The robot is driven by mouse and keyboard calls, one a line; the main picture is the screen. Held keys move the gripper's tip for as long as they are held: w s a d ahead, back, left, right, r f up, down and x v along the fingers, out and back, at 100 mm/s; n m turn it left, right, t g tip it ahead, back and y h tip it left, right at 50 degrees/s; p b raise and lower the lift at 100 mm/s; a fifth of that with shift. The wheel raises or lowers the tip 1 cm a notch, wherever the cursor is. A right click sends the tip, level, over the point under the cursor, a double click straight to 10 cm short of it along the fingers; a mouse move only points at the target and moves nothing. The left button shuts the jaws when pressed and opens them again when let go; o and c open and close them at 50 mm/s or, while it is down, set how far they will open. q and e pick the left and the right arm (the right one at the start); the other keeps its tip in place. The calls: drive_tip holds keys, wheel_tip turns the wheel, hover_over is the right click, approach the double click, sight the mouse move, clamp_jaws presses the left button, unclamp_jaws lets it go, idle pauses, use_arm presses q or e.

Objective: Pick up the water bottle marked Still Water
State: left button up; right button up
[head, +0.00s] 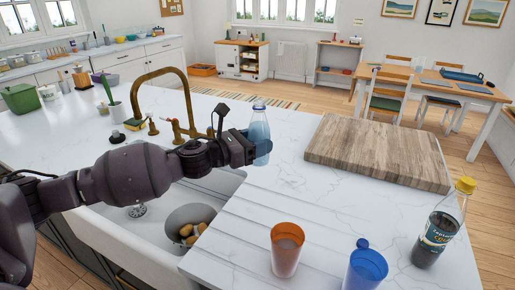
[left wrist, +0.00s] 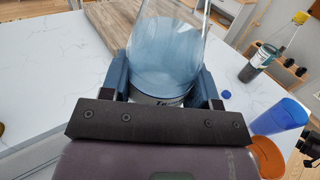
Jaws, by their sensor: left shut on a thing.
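My left gripper (head: 254,147) is shut on a clear bluish bottle (head: 260,124), which stands upright beside the sink, left of the cutting board. The left wrist view shows the bottle (left wrist: 168,50) between the two fingers of my left gripper (left wrist: 168,88). A sliver of dark lettering shows low on the bottle, but I cannot read it. The gripper hides part of the bottle's lower side. I cannot tell whether its base touches the counter. My right gripper is not clearly seen in either view.
A wooden cutting board (head: 377,151) lies right of the bottle. An orange cup (head: 286,250), a blue cup (head: 365,270) and a dark drink bottle with a yellow cap (head: 438,225) stand nearer. A brass faucet (head: 160,75) rises behind my left arm.

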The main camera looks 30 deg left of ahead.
sight(249, 132)
use_arm(q)
drive_tip(key=shift+r, duration=1.6)
